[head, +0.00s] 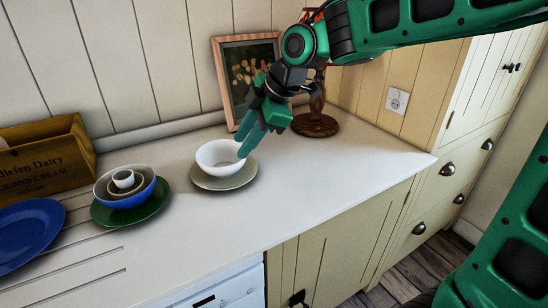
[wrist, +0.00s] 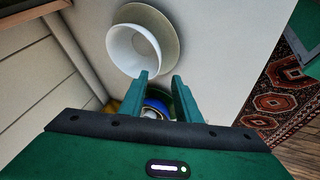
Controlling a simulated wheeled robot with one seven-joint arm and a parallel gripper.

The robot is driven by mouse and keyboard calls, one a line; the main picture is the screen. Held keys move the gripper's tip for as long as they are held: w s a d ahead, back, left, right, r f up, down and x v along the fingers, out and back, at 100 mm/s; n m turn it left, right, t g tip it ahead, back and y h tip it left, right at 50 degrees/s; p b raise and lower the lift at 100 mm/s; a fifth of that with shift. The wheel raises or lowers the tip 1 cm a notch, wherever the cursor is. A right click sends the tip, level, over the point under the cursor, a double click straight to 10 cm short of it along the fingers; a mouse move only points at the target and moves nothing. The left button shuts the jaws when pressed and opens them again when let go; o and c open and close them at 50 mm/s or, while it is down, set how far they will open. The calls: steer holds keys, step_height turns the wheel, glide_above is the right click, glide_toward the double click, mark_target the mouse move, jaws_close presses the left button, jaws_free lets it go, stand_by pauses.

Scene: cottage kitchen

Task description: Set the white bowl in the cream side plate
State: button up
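The white bowl (head: 211,165) is upright over the cream side plate (head: 226,184) on the counter and appears to rest in it. In the wrist view the bowl (wrist: 125,45) overlaps much of the plate (wrist: 170,30), whose rim shows at the top and right. My gripper (head: 245,145) points down at the bowl's right side in the head view. Its fingers (wrist: 160,77) are apart in the wrist view, with no object visibly clamped between them. One fingertip overlaps the bowl's rim in that view; I cannot tell whether it touches.
Left of the plate, nested bowls, the outer one blue (head: 145,191), sit on a green plate (head: 108,217). A blue plate (head: 25,235) and a wooden crate (head: 50,165) stand further left. Behind are a picture frame (head: 221,65) and a wooden stand (head: 315,125). The counter front (head: 290,190) is clear.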

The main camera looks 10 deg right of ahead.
steer(key=s+d+f+m+h, duration=0.1)
steer(key=s+d+m, duration=0.15)
steer(key=d, duration=0.45)
steer(key=s+d+f+m+h, duration=0.1)
steer(key=d+f+m+h, duration=0.1)
steer(key=d+m, duration=0.3)
steer(key=s+d+f+m+g+h, duration=0.1)
steer(key=s+d+f+m+g, duration=0.1)
steer(key=s+d+m, duration=0.7)
steer(key=s+d+f+m+g+h, duration=0.1)
steer(key=s+d+f+m, duration=0.4)
steer(key=s, duration=1.1)
steer(key=d+m+g, duration=0.1)
steer(key=d+m, duration=0.2)
steer(key=d, duration=0.3)
steer(key=shift+d+f+m, duration=0.25)
steer(key=shift+d+m, duration=0.05)
steer(key=shift+m, duration=0.05)
steer(key=shift+w+f, duration=0.25)
steer(key=shift+w, duration=0.45)
